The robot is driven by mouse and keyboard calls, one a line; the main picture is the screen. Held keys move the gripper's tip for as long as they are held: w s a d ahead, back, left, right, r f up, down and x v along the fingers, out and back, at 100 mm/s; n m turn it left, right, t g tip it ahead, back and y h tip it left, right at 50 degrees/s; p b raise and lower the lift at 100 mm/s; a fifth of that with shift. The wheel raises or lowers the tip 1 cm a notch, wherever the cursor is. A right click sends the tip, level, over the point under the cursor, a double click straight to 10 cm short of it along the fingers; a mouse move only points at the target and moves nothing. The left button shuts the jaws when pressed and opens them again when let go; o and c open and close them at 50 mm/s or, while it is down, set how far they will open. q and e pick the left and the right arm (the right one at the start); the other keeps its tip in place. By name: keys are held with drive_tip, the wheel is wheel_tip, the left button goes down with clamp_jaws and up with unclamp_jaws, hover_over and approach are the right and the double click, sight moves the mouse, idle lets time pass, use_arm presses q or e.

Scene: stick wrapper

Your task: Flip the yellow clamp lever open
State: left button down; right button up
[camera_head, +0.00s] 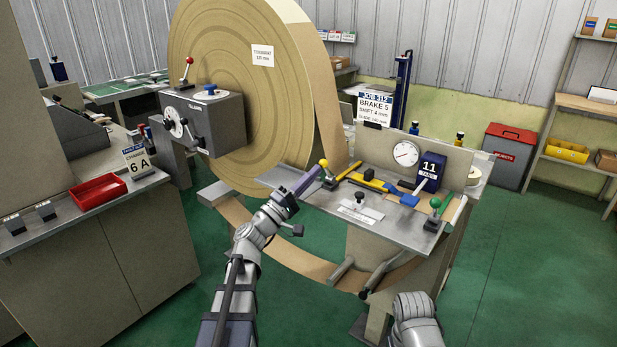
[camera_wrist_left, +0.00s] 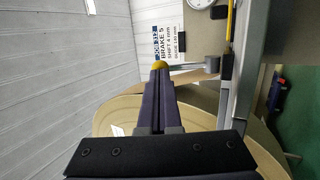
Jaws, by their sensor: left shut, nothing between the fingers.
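My right gripper is not in view; only part of my right arm shows at the bottom.
A large paper roll (camera_head: 230,100) stands behind my left arm. A red tray (camera_head: 99,191) sits at left.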

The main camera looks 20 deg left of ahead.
use_arm(q)
drive_tip(key=w+d+r+n+g+y+p, duration=0.1)
drive_tip(key=w+r+g+y+p, duration=0.3)
drive_tip(key=p, duration=1.7)
drive_tip(key=w+d+g, duration=0.1)
drive_tip(key=w+g, duration=0.2)
drive_tip(key=g, duration=0.1)
drive_tip(key=shift+w+d+r+n+p, duration=0.2)
drive_tip(key=shift+w+d+n+p, duration=0.05)
drive_tip(key=shift+w+n+p, duration=0.15)
drive_tip(key=shift+r, duration=0.1)
